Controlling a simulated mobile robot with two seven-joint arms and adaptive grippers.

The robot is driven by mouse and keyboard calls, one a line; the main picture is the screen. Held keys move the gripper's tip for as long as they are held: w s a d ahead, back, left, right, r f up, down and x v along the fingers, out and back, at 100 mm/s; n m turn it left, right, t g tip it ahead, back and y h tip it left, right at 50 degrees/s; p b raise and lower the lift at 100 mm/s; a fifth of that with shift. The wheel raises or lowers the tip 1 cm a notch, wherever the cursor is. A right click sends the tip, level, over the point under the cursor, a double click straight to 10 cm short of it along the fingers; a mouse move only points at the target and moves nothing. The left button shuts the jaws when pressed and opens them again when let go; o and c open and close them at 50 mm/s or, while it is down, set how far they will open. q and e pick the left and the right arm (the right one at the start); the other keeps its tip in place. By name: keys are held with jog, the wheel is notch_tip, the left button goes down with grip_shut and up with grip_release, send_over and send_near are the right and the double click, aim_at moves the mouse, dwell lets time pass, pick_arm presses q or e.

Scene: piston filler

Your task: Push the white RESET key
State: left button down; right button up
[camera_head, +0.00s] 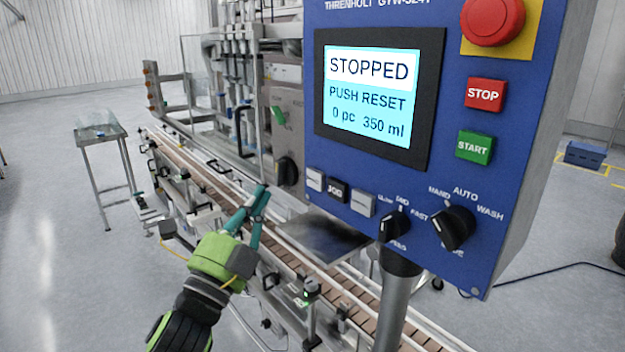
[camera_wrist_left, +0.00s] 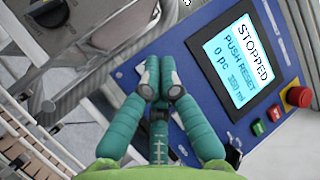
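The blue control panel (camera_head: 450,90) carries a lower row of small keys: a white key (camera_head: 315,180) at the left, a black JOG key (camera_head: 337,190) in the middle and a whitish key (camera_head: 362,204) at the right. The lettering on the two pale keys is too small to read, so I cannot tell which is RESET. The screen (camera_head: 372,95) reads STOPPED, PUSH RESET. My left gripper (camera_head: 262,194) is left of the row, apart from the keys, its green fingertips together and empty. In the left wrist view, the fingers (camera_wrist_left: 160,78) hide the key row. My right gripper is not in view.
A red emergency button (camera_head: 492,20), STOP key (camera_head: 484,94), START key (camera_head: 474,147) and two black selector knobs (camera_head: 394,226) (camera_head: 453,228) share the panel. The conveyor (camera_head: 290,262) runs below. A small side table (camera_head: 100,135) stands at the left.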

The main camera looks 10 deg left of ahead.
aim_at(308, 171)
pick_arm(q)
jog(key=w+d, duration=0.3)
jog(key=w, duration=0.1)
jog(key=shift+w+d, duration=0.35)
jog(key=shift+d, duration=0.05)
jog(key=shift+w+d, duration=0.45)
jog(key=shift+w, duration=0.05)
jog(key=shift+w, duration=0.1)
dwell(0.8)
jog(key=shift+w+d, duration=0.25)
jog(key=shift+w+d, duration=0.2)
jog(key=shift+w, duration=0.1)
dwell(0.8)
jog(key=shift+s+a, duration=0.5)
jog(key=shift+s, duration=0.15)
